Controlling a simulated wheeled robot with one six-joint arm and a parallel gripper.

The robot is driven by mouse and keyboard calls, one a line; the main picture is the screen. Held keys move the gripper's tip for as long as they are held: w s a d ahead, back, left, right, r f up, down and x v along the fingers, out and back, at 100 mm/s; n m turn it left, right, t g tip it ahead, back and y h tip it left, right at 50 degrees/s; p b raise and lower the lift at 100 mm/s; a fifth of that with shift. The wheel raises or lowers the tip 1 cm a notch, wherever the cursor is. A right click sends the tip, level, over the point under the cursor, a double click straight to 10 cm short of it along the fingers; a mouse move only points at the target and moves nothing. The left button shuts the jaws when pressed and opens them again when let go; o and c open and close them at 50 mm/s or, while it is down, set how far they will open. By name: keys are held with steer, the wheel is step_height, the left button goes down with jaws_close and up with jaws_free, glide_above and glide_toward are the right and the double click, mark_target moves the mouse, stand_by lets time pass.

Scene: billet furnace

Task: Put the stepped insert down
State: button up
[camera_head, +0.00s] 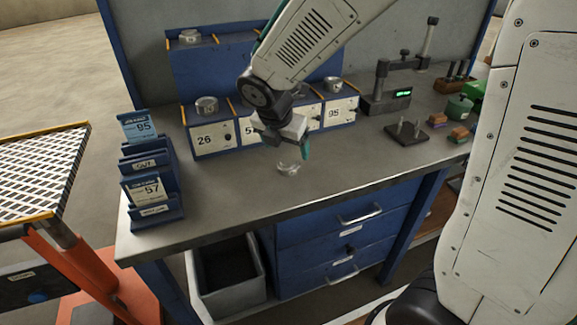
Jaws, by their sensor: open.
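A small shiny metallic piece, which looks like the stepped insert (289,168), rests on the grey workbench top (240,200) in front of the row of numbered blue boxes. My gripper (291,146) is just above and behind it in the picture, pointing down. Its jaws are open, with a teal fingertip showing on the right. The insert appears apart from the fingers. Its steps are too small to make out.
Numbered boxes, including 26 (211,140) and 95 (340,112), line the back, some with metal pieces on top. A blue card rack (150,185) stands left. A gauge with a green display (387,92) stands right. The front bench top is clear.

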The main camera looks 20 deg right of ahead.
mark_target(288, 161)
steer(key=shift+n, duration=0.4)
steer(key=x, duration=0.4)
steer(key=w+x, duration=0.1)
steer(key=x, duration=0.3)
steer(key=shift+w+a+f, duration=0.1)
steer(key=shift+w+a, duration=0.05)
steer(key=shift+a, duration=0.05)
steer(key=c, duration=1.7)
steer(key=shift+o, duration=0.2)
